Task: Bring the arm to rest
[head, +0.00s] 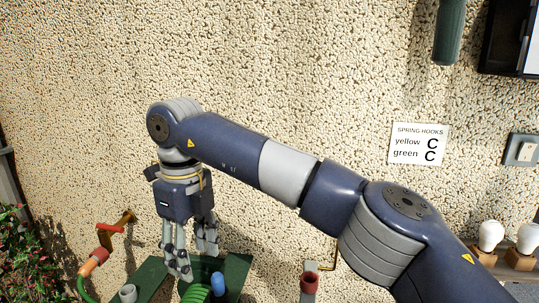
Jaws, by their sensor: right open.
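My right arm (228,146) comes in from the lower right and reaches across the picture to the left. My right gripper (192,262) points down at the lower left, open, with nothing seen between its fingers. Its fingertips show in front of a green bench-like surface (150,279); I cannot tell whether they touch it. My left gripper is not in view.
A blue cylinder (218,284) and a green coil (196,293) are close to the right gripper's fingers. A grey cylinder (128,293) stands left. A tap with an orange hose end (95,262) is on the wall. Two bulbs (491,235) stand far right.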

